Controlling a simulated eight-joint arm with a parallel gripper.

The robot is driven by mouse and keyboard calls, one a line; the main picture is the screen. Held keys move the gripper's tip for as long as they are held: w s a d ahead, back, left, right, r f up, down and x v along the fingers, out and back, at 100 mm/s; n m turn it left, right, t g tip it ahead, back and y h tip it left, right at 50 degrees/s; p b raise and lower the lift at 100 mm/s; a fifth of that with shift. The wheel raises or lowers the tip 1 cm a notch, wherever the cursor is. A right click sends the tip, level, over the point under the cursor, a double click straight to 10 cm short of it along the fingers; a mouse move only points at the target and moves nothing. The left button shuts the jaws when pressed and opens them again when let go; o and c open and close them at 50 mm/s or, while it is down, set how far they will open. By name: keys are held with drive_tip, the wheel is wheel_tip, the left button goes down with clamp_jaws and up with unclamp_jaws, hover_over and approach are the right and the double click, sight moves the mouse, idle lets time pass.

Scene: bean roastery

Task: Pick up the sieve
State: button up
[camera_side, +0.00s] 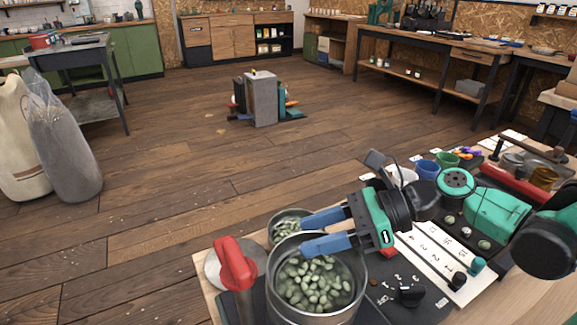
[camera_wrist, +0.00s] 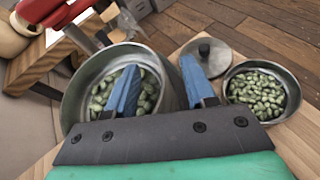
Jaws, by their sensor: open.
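A large round metal vessel (camera_side: 345,305) with pale green beans (camera_side: 313,284) stands at the near edge of the bench and looks like the sieve, though no mesh shows. It also shows at the left in the wrist view (camera_wrist: 75,95). My gripper (camera_side: 306,233) is open and empty, its two blue fingers over the vessel's far side. In the wrist view, my gripper (camera_wrist: 160,67) has one finger over the vessel's opening and the other past its rim. The rim passes between them. Whether a finger touches it, I cannot tell.
A smaller metal bowl of beans (camera_wrist: 287,110) stands close beside the vessel. A red-topped upright (camera_side: 236,252) stands left of the vessel. A black knob (camera_side: 411,293) and numbered white strip (camera_side: 430,262) lie to its right.

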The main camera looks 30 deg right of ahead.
clamp_jaws()
drive_tip(key=shift+r, duration=0.1)
wheel_tip(320, 180, up, 19)
drive_tip(key=w+d+f+m+t+h, duration=0.25)
drive_tip(key=w+d+m+h, duration=0.2)
drive_tip(key=d, duration=0.25)
drive_tip(key=w+d+f+m+t+h, duration=0.2)
drive_tip(key=w+d+m+t+h, duration=0.15)
drive_tip(key=w+d, duration=0.3)
drive_tip(key=s+a+r+n+g+y, duration=0.2)
drive_tip(key=s+a+n+g+y, duration=0.1)
drive_tip(key=s+a+n+y, duration=0.1)
drive_tip(key=s+a+r+n+g+y, duration=0.3)
drive_tip(key=s+a+n+y, duration=0.1)
drive_tip(key=s+a, duration=0.3)
drive_tip(key=a, duration=0.2)
drive_tip(key=shift+a+r, duration=0.2)
drive_tip(key=shift+a, duration=0.1)
